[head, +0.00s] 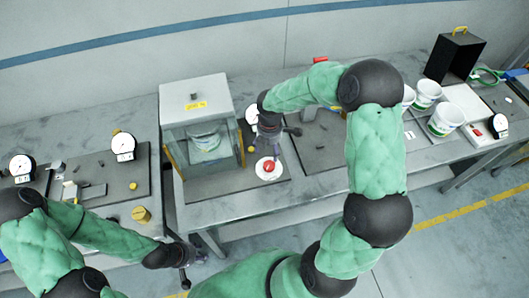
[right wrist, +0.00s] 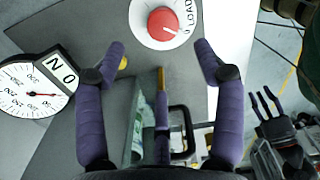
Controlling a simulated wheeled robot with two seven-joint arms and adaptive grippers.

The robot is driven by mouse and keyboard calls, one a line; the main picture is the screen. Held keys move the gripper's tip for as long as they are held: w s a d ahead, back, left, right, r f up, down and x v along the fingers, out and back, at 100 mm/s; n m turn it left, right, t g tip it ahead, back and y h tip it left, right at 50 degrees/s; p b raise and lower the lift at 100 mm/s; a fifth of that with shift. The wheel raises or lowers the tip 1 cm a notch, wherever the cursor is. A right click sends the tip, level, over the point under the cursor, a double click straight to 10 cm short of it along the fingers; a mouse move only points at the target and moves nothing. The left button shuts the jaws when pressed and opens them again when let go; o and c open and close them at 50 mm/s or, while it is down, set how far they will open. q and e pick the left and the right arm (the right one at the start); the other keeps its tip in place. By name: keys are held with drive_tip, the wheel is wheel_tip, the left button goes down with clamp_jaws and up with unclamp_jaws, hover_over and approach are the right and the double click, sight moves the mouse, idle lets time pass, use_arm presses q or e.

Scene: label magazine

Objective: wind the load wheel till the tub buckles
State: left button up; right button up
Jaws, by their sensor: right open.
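The load wheel is a red knob (right wrist: 163,22) on a white disc marked LOAD; it also shows in the head view (head: 269,166). My right gripper (right wrist: 160,48) is open, its purple fingers spread below the knob in the wrist view, apart from it. In the head view my right gripper (head: 269,145) hangs just behind the wheel. The tub (head: 205,136) is white and green and stands upright inside a clear-fronted press box (head: 193,92). I cannot see any buckling. My left gripper (head: 194,263) is low at the bench's front edge, empty, fingers apart.
A force dial (right wrist: 33,87) labelled N 0 stands beside the wheel. White tubs (head: 446,118), a black box (head: 454,57) and another dial (head: 498,125) stand at the right. More dials (head: 123,146) and a yellow weight (head: 141,214) are on the left bench.

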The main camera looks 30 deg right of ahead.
sight(269, 164)
drive_tip(key=f, duration=0.5)
drive_tip(key=f+b, duration=0.1)
drive_tip(key=f, duration=0.4)
drive_tip(key=shift+s+f, duration=0.2)
drive_tip(key=shift+f, duration=0.05)
drive_tip(key=c, duration=1.1)
